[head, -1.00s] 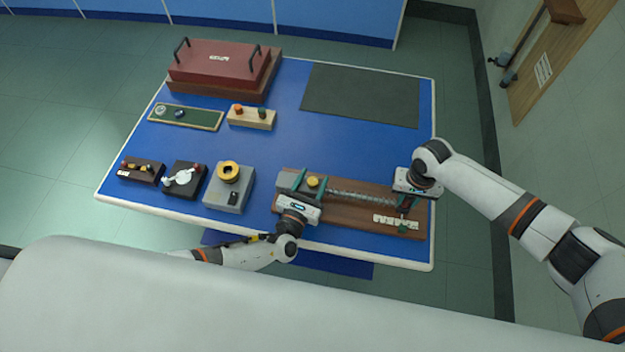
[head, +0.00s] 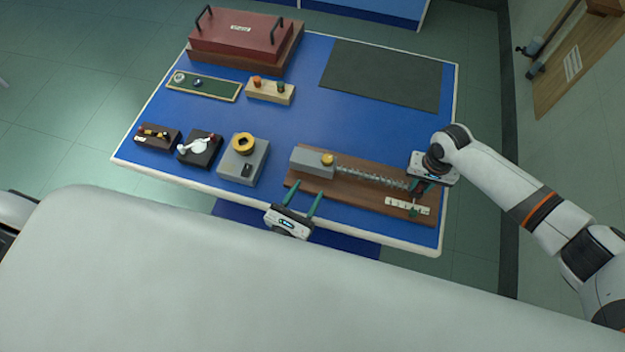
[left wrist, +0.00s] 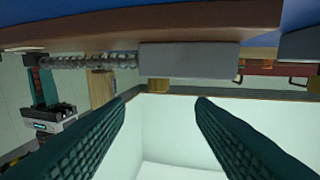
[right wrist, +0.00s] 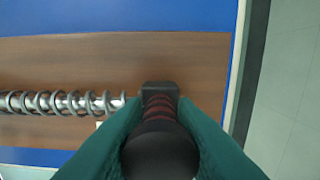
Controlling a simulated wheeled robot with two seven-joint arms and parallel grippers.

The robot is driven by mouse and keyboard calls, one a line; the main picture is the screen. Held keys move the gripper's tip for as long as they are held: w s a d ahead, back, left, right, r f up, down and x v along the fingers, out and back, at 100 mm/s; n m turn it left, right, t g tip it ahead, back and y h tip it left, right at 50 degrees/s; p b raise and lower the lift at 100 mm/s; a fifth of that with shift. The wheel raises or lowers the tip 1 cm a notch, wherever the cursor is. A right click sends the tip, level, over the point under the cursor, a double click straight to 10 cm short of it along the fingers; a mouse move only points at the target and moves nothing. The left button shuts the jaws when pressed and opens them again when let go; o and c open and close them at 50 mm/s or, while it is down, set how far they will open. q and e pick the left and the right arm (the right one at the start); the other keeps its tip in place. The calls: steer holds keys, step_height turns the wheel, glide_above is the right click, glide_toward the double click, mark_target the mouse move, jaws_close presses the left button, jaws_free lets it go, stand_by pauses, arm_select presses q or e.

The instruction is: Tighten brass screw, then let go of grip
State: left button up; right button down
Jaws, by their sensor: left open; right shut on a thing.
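The brass screw (head: 327,159) sits on top of the grey block (head: 311,163) at the left end of the wooden board. My left gripper (head: 300,200) is open and empty, apart from the screw, at the table's front edge. My right gripper (head: 422,186) is at the board's right end. In the right wrist view it is shut on a dark grip (right wrist: 160,140) with reddish rings, beside the end of a coiled spring (right wrist: 60,102).
The wooden board (head: 350,188) carries the spring and a pale scale strip (head: 408,206). A grey box with a yellow ring (head: 243,165) stands left of the board. A dark mat (head: 380,75) lies at the back right. The blue table middle is clear.

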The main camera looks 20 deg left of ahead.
arm_select(q)
steer(key=shift+s, duration=0.25)
